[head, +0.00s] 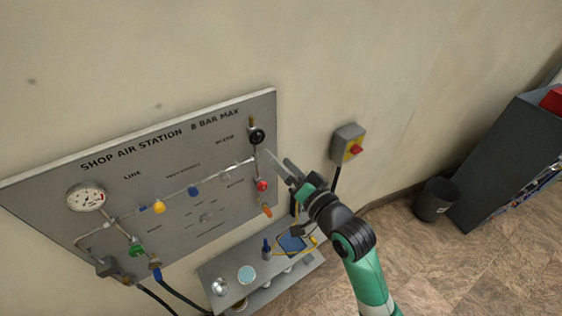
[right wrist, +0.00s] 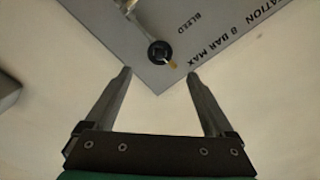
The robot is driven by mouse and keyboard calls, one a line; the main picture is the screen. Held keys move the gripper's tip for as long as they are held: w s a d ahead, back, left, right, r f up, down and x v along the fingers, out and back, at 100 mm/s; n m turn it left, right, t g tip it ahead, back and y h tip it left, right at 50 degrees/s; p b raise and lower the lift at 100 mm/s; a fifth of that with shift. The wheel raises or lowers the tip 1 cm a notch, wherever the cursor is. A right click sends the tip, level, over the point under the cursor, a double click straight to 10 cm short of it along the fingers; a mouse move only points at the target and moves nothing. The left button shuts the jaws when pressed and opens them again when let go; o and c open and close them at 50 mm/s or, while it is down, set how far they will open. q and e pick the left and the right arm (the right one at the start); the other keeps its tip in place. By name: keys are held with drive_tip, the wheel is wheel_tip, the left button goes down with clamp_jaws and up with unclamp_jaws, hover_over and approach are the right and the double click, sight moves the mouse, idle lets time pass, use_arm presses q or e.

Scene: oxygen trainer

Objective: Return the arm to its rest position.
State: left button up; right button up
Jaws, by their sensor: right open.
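My right arm (head: 366,275) is green and black and reaches up from the lower right to the wall panel in the head view. Its gripper (head: 279,165) is beside the right edge of the grey panel (head: 225,190), close to a black round knob (head: 257,136). In the right wrist view the two fingers (right wrist: 158,75) are spread apart with nothing between them. The black knob (right wrist: 159,52) and the panel corner show beyond the fingertips. The left gripper is not in view.
A shelf (head: 262,285) with small items stands below the panel. A bin (head: 436,199) and a dark cabinet (head: 505,160) stand at the right. Open floor lies between.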

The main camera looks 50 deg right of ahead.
drive_tip(key=shift+a, duration=0.1)
drive_tip(key=a+r+n+t+y+p, duration=0.25)
drive_tip(key=a+r, duration=0.25)
drive_tip(key=r, duration=0.7)
drive_tip(key=a+r+n+t+y+p, duration=0.1)
drive_tip(key=a+r+t, duration=0.35)
drive_tip(key=r, duration=0.85)
drive_tip(key=s+a+r+n+t+y, duration=0.1)
drive_tip(key=s+a+r+n, duration=0.2)
drive_tip(key=r, duration=0.4)
drive_tip(key=s+a+r+n+t+y, duration=0.2)
drive_tip(key=s+r+n, duration=0.3)
drive_tip(key=r, duration=0.3)
drive_tip(key=shift+s+a+r+n+p, duration=0.15)
drive_tip(key=shift+s+a+n+p, duration=0.2)
drive_tip(key=shift+a+n, duration=0.3)
drive_tip(key=shift+d, duration=0.1)
